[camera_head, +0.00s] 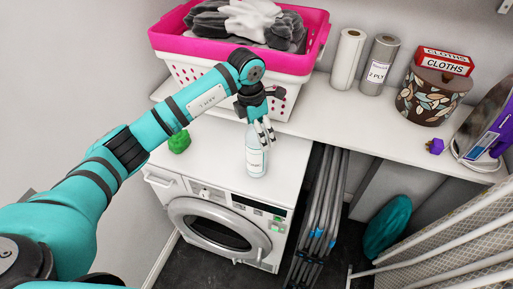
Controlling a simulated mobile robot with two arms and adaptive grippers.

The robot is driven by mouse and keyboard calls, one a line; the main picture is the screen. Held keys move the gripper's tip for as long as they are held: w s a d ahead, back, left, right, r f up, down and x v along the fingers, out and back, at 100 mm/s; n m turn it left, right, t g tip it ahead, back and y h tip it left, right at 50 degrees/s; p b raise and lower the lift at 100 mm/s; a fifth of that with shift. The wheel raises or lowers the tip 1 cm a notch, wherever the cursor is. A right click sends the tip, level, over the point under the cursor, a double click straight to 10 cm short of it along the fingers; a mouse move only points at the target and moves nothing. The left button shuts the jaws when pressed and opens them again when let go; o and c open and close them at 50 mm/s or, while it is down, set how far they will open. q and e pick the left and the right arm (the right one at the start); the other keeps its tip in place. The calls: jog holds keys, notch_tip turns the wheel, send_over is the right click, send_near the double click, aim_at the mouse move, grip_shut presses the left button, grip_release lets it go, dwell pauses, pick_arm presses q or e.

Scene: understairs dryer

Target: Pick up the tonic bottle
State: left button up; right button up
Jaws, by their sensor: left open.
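The tonic bottle (256,160) is clear with a pale label and stands upright on top of the white dryer (215,178), near its front edge. My left gripper (264,136) is open at the bottle's upper part, with its fingers pointing down. The fingers overlap the bottle's neck in the picture, and I cannot tell whether they touch it. The bottle's top is hidden behind the gripper. My right gripper is not in view.
A pink and white laundry basket (190,70) with grey clothes stands behind my arm. A green object (179,142) sits left of the bottle. Paper rolls (378,65), a cloths box (446,60) and an iron (485,130) stand on the right shelf. Folded chairs (318,215) lean beside the dryer.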

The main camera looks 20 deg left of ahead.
pick_arm(q)
jog(key=c, duration=1.4)
jog(key=shift+w+r, duration=0.1)
jog(key=shift+r, duration=0.05)
